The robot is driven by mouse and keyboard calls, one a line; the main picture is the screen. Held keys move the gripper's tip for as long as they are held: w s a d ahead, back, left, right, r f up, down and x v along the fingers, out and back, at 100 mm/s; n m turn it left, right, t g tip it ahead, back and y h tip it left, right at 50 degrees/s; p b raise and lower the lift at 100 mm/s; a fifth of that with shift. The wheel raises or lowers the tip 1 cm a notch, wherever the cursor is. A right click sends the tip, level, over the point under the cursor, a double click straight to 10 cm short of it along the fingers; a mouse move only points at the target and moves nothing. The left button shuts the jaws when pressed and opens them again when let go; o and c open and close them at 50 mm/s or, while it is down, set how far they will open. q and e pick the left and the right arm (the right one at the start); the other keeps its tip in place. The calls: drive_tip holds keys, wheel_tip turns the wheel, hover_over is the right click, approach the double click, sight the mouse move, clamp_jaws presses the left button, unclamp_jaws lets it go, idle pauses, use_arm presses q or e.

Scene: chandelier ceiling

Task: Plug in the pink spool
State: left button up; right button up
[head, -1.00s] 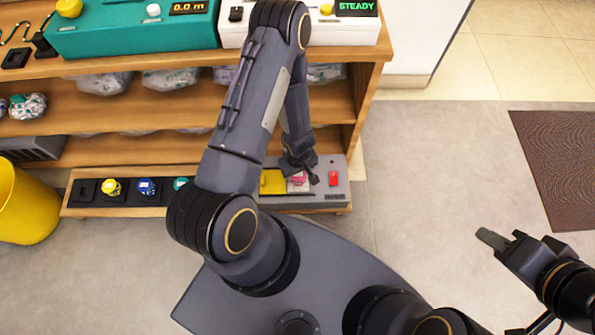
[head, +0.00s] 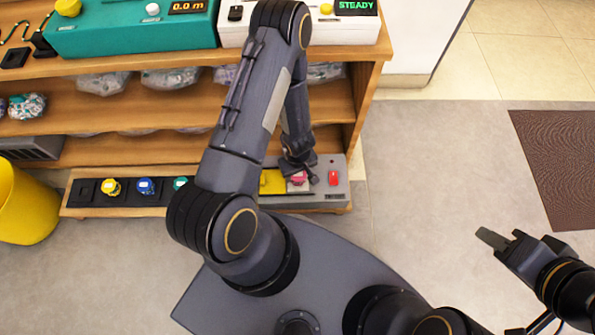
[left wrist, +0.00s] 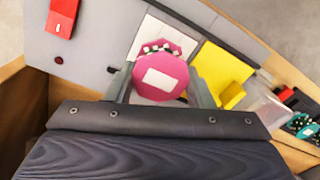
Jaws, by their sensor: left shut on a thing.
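The pink spool (head: 298,179) has a white label on its top and a black-and-white pattern at its edge. In the left wrist view the spool (left wrist: 160,76) sits between the two fingers of my left gripper (left wrist: 162,88), which is shut on it. It is over a white square of the grey panel (head: 340,163), beside a yellow square (head: 271,182). I cannot tell whether its underside touches the panel. My right gripper (head: 497,240) is empty above the floor at the right; its finger gap is unclear.
A red switch (head: 333,178) stands on the panel near the spool. Yellow, blue and teal spools sit in a black row (head: 128,197) at the left. Wooden shelves (head: 110,100) with bagged goods rise behind. A yellow bin (head: 25,205) stands far left; floor at right is clear.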

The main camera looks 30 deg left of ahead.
use_arm(q)
drive_tip(key=shift+f+b, duration=0.3)
drive_tip(key=shift+f, duration=0.1)
idle(0.3)
drive_tip(key=o, duration=1.1)
drive_tip(key=shift+o, duration=0.3)
drive_tip(key=o, duration=0.3)
drive_tip(key=shift+o, duration=0.2)
drive_tip(key=shift+r+p, duration=3.35)
drive_tip(key=shift+r, duration=0.5)
